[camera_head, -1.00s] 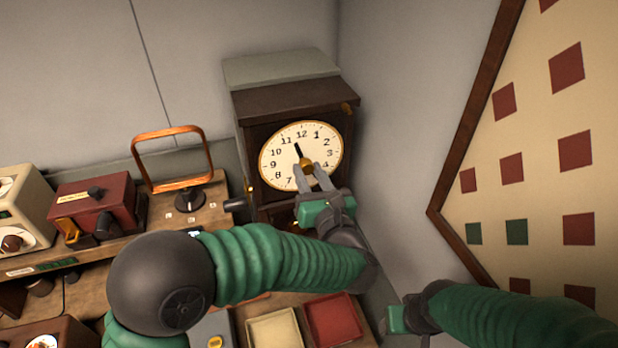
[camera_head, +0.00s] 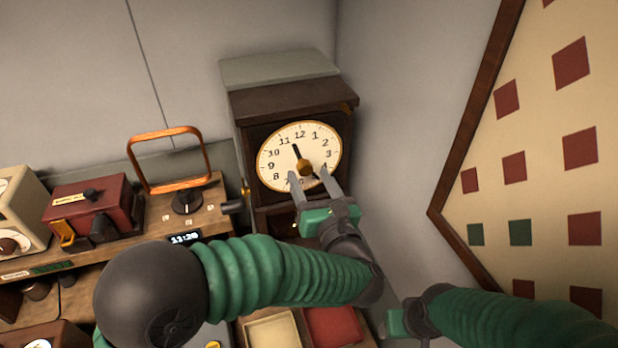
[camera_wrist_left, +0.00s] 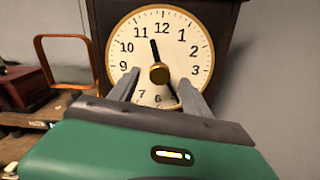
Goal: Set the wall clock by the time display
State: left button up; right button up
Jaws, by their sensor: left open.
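The wall clock (camera_head: 299,156) has a white dial with a gold rim in a dark wooden case. It also fills the upper middle of the left wrist view (camera_wrist_left: 128,62). One black hand points up between 11 and 12; another points down and right, near 5. A brass knob (camera_head: 306,167) sits at the centre. My left gripper (camera_head: 309,178) is open, its fingers apart in front of the lower dial, below the knob, hiding some numerals. The time display (camera_head: 186,237) shows small white digits that look like 11:20. My right gripper (camera_head: 397,321) is low, its fingertips unclear.
A wooden console with a dial (camera_head: 187,201) and a copper-coloured frame (camera_head: 168,160) stands left of the clock. A red box (camera_head: 92,212) is further left. A cream tray (camera_head: 272,332) and a red tray (camera_head: 333,326) lie below. A checkered board (camera_head: 540,150) fills the right wall.

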pick_arm(q)
jog(key=b+v, duration=0.3)
jog(key=v, duration=0.3)
jog(key=shift+c, duration=0.4)
